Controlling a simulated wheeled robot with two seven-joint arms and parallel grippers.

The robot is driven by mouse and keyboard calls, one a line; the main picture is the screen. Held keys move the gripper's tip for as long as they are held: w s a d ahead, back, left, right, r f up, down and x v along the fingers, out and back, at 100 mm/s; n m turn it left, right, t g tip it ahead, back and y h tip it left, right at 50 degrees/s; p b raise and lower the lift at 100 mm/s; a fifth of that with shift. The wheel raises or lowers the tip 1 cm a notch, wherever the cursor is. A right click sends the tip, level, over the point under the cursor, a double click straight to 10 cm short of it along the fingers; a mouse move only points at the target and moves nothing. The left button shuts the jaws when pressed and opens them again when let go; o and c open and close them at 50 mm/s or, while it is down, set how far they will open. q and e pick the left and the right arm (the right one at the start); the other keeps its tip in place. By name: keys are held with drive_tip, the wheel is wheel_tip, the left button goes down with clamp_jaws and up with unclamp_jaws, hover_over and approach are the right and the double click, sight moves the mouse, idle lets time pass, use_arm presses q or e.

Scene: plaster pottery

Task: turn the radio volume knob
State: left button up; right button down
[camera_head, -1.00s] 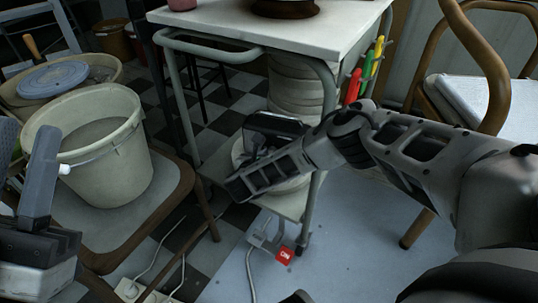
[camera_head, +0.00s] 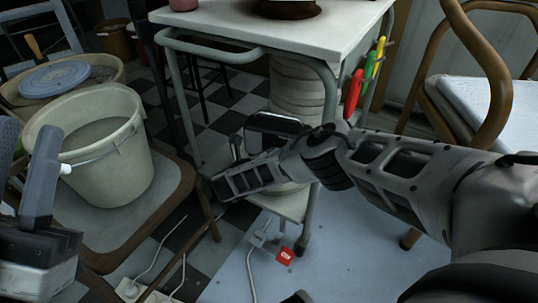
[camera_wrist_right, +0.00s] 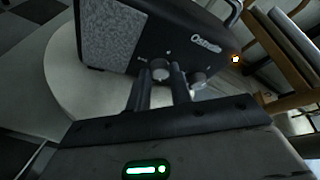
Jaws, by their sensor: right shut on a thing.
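The radio (camera_wrist_right: 140,38) is a dark box with a grey speaker grille. In the right wrist view it stands tilted in the picture on a pale round surface (camera_wrist_right: 75,85). Two pale knobs show low on its front. My right gripper (camera_wrist_right: 160,80) has its fingers on either side of the left knob (camera_wrist_right: 160,70), shut on it. The other knob (camera_wrist_right: 197,79) is just right of the right finger. In the head view the radio (camera_head: 275,126) is partly hidden by my right arm. My left gripper (camera_head: 26,165) is at the left edge, open and empty.
A white-topped table (camera_head: 250,28) stands above the radio's low shelf (camera_head: 295,208). A pale bucket (camera_head: 105,165) sits on a chair at left. Another chair (camera_head: 490,105) stands at right. Cables and a red-tagged plug (camera_head: 284,256) lie in front.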

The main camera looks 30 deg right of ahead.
drive_tip(key=shift+f+n+h, duration=0.1)
drive_tip(key=shift+n+h, duration=0.2)
drive_tip(key=shift+n, duration=0.2)
drive_tip(key=c, duration=1.3)
unclamp_jaws()
drive_tip(key=shift+o, duration=0.2)
drive_tip(key=shift+s+a+r, duration=0.1)
drive_tip(key=shift+a+r, duration=0.1)
drive_tip(key=shift+a, duration=0.05)
use_arm(q)
wheel_tip(320, 180, down, 10)
drive_tip(key=n+g+y+p, duration=0.3)
drive_tip(key=n+y+p, duration=0.2)
drive_tip(key=n, duration=0.5)
drive_tip(key=shift+w+d+r+y+p, duration=0.2)
drive_tip(key=shift+y+p, duration=0.15)
drive_tip(key=shift+y, duration=0.85)
use_arm(e)
drive_tip(key=v, duration=1.5)
drive_tip(key=shift+a, duration=0.25)
